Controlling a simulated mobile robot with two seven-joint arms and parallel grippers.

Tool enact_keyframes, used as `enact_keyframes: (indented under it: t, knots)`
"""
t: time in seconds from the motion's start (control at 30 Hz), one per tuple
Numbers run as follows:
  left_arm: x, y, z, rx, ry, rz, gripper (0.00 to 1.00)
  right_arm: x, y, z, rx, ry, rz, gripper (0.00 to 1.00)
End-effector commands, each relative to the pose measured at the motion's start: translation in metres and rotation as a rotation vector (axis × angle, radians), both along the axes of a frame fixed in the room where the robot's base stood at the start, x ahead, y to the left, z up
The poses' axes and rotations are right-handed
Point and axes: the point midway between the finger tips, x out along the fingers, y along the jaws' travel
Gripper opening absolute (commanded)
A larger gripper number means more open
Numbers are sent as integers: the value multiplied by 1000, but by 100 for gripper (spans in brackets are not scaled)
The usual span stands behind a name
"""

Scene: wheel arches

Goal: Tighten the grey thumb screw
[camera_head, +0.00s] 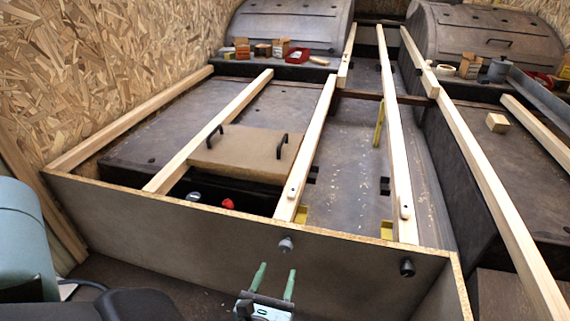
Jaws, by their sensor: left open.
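The grey thumb screw (285,243) sticks out of the front face of the grey panel (180,226), below the panel's top edge and near the middle of the view. My left gripper (277,270) is just below it in the picture, with its two green fingers apart and pointing up toward the panel. Nothing shows between the fingers, and they appear apart from the screw. My right gripper is not in view.
A black knob (407,267) sits on the same panel to the right. Behind the panel are wooden battens (312,140), a brown lid with two black handles (245,155) and a red cap (228,204). Small boxes (281,47) stand at the back. The panel's face is clear around the screw.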

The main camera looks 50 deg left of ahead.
Motion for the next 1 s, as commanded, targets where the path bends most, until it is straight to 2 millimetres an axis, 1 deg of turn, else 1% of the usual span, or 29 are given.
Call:
enact_keyframes:
  t: [0.17, 0.4, 0.6, 0.87, 1.0]
  knots:
    - [22, 13, 0, 1, -2, 0, 52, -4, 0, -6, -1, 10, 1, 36]
    - [50, 31, -1, 1, 0, 0, 52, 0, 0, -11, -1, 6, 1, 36]
    - [60, 37, -1, 2, 1, -2, 52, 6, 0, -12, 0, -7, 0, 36]
    - [61, 37, 0, 1, 2, -1, 52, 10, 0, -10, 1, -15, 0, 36]
    - [61, 37, 0, 0, 1, -1, 35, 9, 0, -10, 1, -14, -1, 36]
